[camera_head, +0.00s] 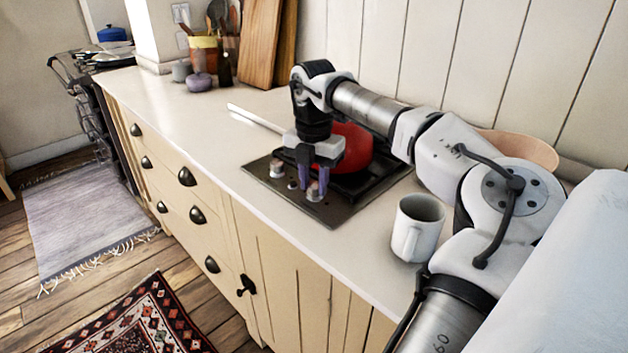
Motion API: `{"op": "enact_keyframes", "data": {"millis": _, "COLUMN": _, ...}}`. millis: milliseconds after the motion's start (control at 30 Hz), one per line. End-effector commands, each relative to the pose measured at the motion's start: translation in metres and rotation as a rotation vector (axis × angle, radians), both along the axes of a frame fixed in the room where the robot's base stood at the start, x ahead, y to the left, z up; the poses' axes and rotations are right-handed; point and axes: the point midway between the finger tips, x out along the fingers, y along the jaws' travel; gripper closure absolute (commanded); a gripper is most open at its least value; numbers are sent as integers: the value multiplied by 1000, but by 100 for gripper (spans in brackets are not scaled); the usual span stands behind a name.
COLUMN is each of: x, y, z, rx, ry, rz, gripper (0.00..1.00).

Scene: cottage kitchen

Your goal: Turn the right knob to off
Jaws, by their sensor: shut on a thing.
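A dark portable stove (258,184) lies on the white counter. Two silver knobs stand on its front edge: the left knob (277,170) is free, and the right knob (313,191) is between my fingers. My gripper (313,185) points down with its purple fingertips shut on the right knob. The fingers hide part of that knob, and its pointer or markings are too small to read. A red pot (350,150) sits on the stove behind my gripper, partly hidden by my wrist.
A white mug (418,228) stands to the right of the stove, close to my arm. A pale bowl (520,149) is behind my arm. Wooden boards (262,42), a utensil crock (204,52) and small jars stand at the back left. The left part of the counter (165,108) is clear.

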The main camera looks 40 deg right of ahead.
Motion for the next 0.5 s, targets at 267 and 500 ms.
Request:
{"op": "enact_keyframes", "data": {"millis": 267, "x": 1, "y": 0, "z": 1, "rx": -1, "ry": -3, "rz": -1, "gripper": 94}}
{"op": "enact_keyframes", "data": {"millis": 500, "x": 0, "y": 0, "z": 1, "rx": -1, "ry": -1, "rz": 0, "gripper": 62}}
